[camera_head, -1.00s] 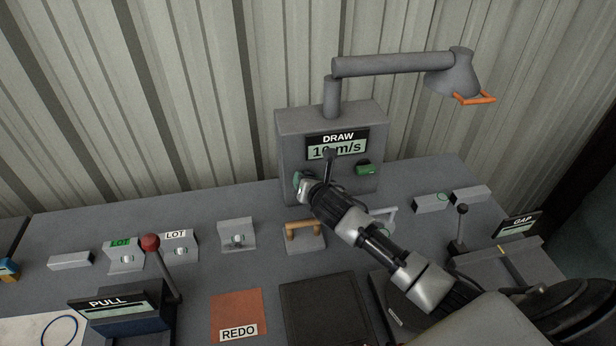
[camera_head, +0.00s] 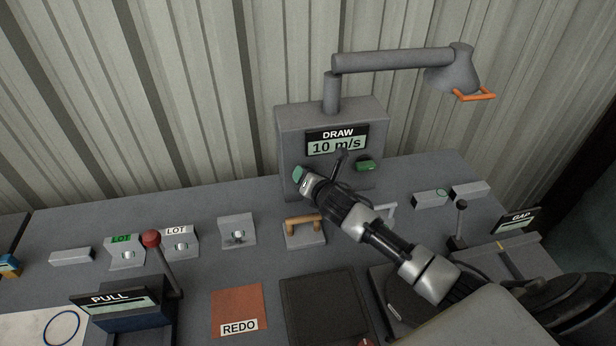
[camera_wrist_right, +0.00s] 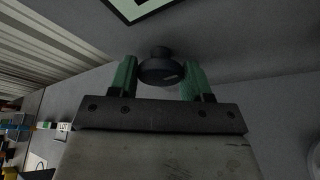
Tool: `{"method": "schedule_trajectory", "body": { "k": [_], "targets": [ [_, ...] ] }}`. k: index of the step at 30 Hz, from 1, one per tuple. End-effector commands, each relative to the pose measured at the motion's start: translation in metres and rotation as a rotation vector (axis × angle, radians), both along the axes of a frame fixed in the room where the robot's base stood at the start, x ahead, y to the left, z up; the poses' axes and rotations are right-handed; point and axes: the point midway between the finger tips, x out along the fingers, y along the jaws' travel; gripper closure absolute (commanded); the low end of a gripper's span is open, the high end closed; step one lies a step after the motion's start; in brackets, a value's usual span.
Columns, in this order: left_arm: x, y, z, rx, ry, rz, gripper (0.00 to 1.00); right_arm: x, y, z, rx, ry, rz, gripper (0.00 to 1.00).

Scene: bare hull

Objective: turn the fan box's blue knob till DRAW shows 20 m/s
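The grey fan box (camera_head: 290,130) stands at the back of the bench. Its DRAW display (camera_head: 337,146) reads 10 m/s. In the right wrist view a round knob (camera_wrist_right: 158,71) with a pale mark looks dark, not clearly blue. My right gripper (camera_wrist_right: 160,78) has its green fingers on either side of the knob, with what look like slim gaps. In the head view the right gripper (camera_head: 301,178) is at the box's lower left front and hides the knob. My left gripper is not in view.
A lamp arm (camera_head: 395,61) reaches right above the box. A red-knobbed PULL lever (camera_head: 152,240) and REDO pad (camera_head: 238,310) are front left.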

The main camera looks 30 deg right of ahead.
Motion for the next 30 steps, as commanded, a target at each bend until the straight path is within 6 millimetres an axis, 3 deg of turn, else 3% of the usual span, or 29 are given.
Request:
{"method": "schedule_trajectory", "body": {
  "k": [1, 4, 14, 20, 30],
  "targets": [
    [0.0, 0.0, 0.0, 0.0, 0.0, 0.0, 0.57, 0.0, 0.0, -0.001, -0.001, 0.001, 0.0, 0.43],
    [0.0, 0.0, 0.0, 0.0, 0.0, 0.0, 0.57, 0.0, 0.0, 0.0, -0.001, 0.001, 0.0, 0.3],
    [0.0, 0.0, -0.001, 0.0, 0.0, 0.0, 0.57, -0.003, 0.0, 0.001, -0.001, 0.001, 0.0, 0.3],
    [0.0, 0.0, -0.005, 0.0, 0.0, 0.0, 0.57, -0.029, 0.0, 0.007, -0.003, 0.0, 0.003, 0.3],
    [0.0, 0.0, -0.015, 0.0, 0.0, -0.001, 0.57, -0.087, 0.001, 0.026, -0.003, 0.001, 0.001, 0.3]
  ]
}}
